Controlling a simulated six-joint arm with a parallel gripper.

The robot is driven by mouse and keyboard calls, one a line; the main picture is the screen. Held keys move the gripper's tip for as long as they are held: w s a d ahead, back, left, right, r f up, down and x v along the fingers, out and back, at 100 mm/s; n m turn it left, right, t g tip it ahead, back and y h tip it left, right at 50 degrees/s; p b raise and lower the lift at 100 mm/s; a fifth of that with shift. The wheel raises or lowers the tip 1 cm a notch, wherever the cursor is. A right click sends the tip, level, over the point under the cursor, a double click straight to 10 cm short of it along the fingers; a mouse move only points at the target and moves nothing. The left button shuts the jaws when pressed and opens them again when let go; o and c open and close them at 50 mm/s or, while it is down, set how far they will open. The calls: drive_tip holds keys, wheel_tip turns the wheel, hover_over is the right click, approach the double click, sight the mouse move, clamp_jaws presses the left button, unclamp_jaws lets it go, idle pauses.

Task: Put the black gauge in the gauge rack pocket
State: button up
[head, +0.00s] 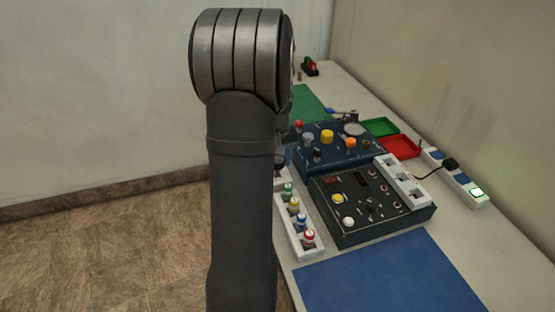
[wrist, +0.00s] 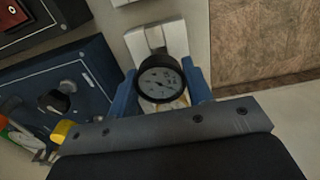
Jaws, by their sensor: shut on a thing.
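The black gauge (wrist: 160,80) has a round pale dial and shows in the middle of the wrist view. My gripper (wrist: 163,90) has two blue fingers, one on each side of the gauge, and is shut on it. A white rack (wrist: 172,36) with a pocket lies just beyond the gauge in the wrist view. The gauge overlaps its near part, and I cannot tell whether it touches the rack or hangs above it. In the head view my arm hides the gauge and most of my gripper.
A blue panel (head: 345,150) with knobs and a black panel (head: 350,225) stand beside the work spot. A white holder (head: 288,236) carries several coloured-top pieces. Green (head: 381,127) and red (head: 404,147) trays lie behind. A blue mat (head: 390,280) in front is clear.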

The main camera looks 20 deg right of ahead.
drive_tip(key=shift+f, duration=0.15)
drive_tip(key=shift+f, duration=1.25)
drive_tip(key=o, duration=1)
wheel_tip(320, 180, up, 17)
drive_tip(key=shift+r, duration=0.2)
